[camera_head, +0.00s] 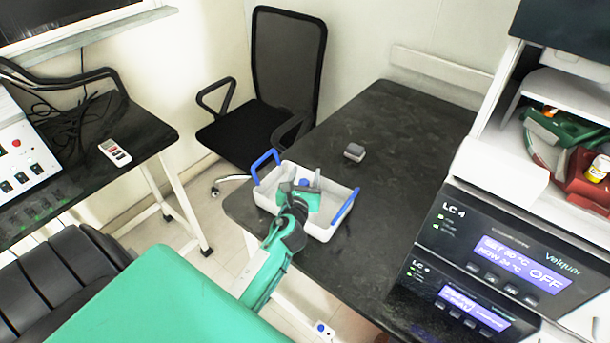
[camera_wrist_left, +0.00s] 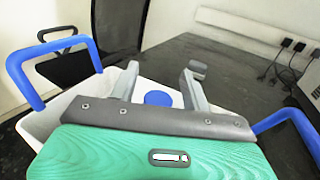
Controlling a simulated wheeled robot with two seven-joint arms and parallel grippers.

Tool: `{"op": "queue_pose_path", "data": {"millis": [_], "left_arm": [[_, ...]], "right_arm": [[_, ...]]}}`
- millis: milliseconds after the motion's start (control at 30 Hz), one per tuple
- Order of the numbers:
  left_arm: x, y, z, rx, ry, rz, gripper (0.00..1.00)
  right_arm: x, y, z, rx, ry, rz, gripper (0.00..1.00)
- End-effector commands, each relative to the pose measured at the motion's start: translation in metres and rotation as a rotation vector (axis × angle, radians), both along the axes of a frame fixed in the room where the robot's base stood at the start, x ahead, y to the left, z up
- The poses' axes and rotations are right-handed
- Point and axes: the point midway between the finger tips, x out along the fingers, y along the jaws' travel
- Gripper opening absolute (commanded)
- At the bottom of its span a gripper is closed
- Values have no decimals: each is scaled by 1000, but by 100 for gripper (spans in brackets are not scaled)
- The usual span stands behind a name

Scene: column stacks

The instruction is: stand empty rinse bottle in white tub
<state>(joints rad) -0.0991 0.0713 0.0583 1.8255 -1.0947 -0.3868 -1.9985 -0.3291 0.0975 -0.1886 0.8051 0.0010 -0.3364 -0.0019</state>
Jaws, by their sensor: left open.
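The white tub (camera_head: 341,188) with two blue handles stands at the near left end of the dark bench. It also shows in the left wrist view (camera_wrist_left: 38,122). My left gripper (camera_head: 301,184) is over the tub, its fingers reaching into it, spread apart. A round blue top (camera_wrist_left: 158,98), apparently the rinse bottle's cap, sits between the fingers in the left wrist view, with gaps to both sides. The blue top also shows in the head view (camera_head: 304,182). The bottle's body is mostly hidden by the gripper, so its fill and footing cannot be told. My right gripper is out of view.
A small grey block (camera_head: 354,152) lies on the dark bench (camera_head: 400,125) behind the tub. Stacked lab units (camera_head: 500,255) stand at the right. A black chair (camera_head: 262,130) is behind the bench's left end. The bench's middle is clear.

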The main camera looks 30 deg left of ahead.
Motion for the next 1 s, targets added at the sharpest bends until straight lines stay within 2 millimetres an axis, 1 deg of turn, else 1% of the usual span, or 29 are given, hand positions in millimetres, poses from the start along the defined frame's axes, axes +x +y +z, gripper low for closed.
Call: {"op": "queue_pose_path", "data": {"millis": [33,67,100,167,400,600,700,800,1000], "left_arm": [[0,0,7,-1,0,0,47],[0,0,11,-1,0,0,47],[-3,-1,10,0,1,0,47],[-14,-6,6,1,1,-1,47],[-60,-24,7,0,-1,0,47],[-91,-38,7,0,-2,0,47],[-101,-42,8,1,-2,1,47],[-107,-44,9,2,-4,1,47],[-111,-46,10,2,-3,1,47]], "right_arm": [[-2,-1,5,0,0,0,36],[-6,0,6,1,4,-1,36],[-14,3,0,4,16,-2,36],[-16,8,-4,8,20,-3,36],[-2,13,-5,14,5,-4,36],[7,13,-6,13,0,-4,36],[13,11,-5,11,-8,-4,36],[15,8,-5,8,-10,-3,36],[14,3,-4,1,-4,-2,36]]}}
